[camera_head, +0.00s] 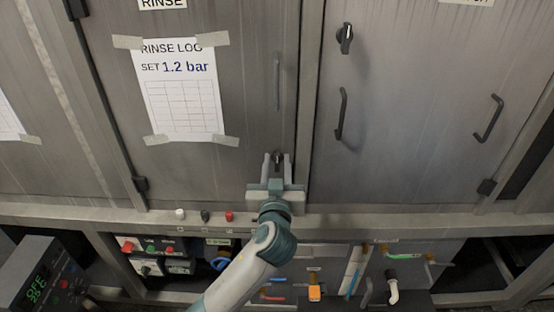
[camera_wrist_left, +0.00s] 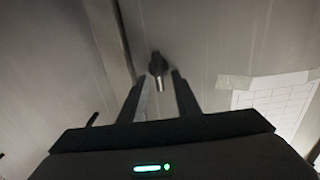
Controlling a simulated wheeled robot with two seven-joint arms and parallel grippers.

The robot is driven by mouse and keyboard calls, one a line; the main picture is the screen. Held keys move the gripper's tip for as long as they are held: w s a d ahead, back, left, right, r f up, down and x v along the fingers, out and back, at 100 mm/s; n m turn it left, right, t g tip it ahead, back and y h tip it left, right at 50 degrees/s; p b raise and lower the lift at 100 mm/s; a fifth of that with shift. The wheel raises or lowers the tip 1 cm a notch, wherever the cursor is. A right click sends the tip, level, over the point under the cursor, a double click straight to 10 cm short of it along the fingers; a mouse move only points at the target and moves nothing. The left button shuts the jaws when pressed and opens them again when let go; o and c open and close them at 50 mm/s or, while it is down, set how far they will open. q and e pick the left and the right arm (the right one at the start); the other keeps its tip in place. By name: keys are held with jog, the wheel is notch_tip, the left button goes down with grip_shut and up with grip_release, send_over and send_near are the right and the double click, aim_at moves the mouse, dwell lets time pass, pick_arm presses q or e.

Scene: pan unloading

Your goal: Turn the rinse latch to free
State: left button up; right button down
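The rinse latch is a small dark turn-knob (camera_head: 278,158) low on the rinse door, near its right edge. It also shows in the left wrist view (camera_wrist_left: 157,66), with a paler tip toward my gripper. My left gripper (camera_head: 277,160) is at the latch, with its two fingers apart. In the left wrist view the fingers (camera_wrist_left: 160,76) stand to either side of the latch's tip with gaps showing, so it is not clamped. Part of the latch is hidden by the gripper in the head view. My right gripper is not in view.
The rinse door has a vertical handle (camera_head: 277,82) above the latch and a taped log sheet (camera_head: 182,92). The right door has another dark latch (camera_head: 345,38) and a handle (camera_head: 341,114). A ledge with small knobs (camera_head: 205,215) runs below, above cluttered shelves.

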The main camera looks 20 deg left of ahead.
pick_arm(q)
jog(key=shift+w+a, duration=0.1)
jog(key=shift+w, duration=0.15)
jog(key=shift+c, duration=0.3)
grip_shut()
